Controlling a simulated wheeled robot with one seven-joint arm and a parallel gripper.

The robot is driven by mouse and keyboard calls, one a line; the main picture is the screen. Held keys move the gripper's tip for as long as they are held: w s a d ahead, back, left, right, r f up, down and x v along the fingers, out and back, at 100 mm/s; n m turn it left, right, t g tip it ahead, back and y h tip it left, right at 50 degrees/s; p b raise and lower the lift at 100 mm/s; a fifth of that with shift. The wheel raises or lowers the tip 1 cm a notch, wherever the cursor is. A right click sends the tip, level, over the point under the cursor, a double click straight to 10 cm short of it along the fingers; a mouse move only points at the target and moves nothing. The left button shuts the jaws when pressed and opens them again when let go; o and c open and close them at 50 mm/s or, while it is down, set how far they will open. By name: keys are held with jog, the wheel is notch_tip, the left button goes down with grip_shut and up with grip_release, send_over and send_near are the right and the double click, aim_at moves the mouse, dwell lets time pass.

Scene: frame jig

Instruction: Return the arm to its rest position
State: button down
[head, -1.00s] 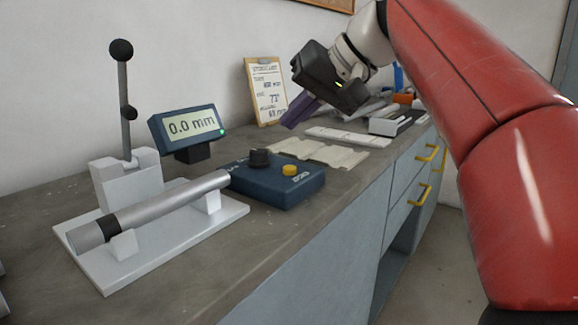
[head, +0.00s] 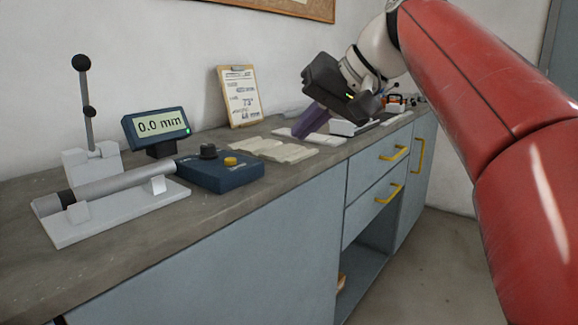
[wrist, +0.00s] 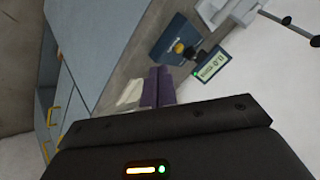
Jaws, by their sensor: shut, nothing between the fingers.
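My red arm (head: 470,90) reaches in from the right in the head view, with its black gripper (head: 307,121) above the back part of the workbench. The purple fingers point down and to the left and are shut with nothing between them. In the wrist view the purple fingers (wrist: 157,86) lie side by side beyond the dark gripper body. The gap between the fingertips and the bench top is hard to judge.
The bench (head: 150,240) holds a jig with a metal tube (head: 115,187), a display (head: 157,127) reading 0.0 mm, a blue control box (head: 220,172), cloths (head: 280,150) and a clipboard (head: 240,97). Yellow-handled drawers (head: 390,170) face the open floor (head: 430,260).

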jog(key=s+d+f+h, duration=0.2)
jog(key=s+d+f, duration=0.2)
jog(key=f, duration=0.7)
jog(key=s+d+f+m+h, duration=0.1)
jog(key=s+d+f+h, duration=0.2)
jog(key=s+f, duration=0.5)
jog(key=s+d+f+m+h, duration=0.1)
jog(key=s+d+f, duration=0.4)
jog(key=f, duration=0.8)
jog(key=shift+s+f+t+h, duration=0.3)
jog(key=shift+s+h, duration=0.4)
jog(key=shift+s, duration=0.35)
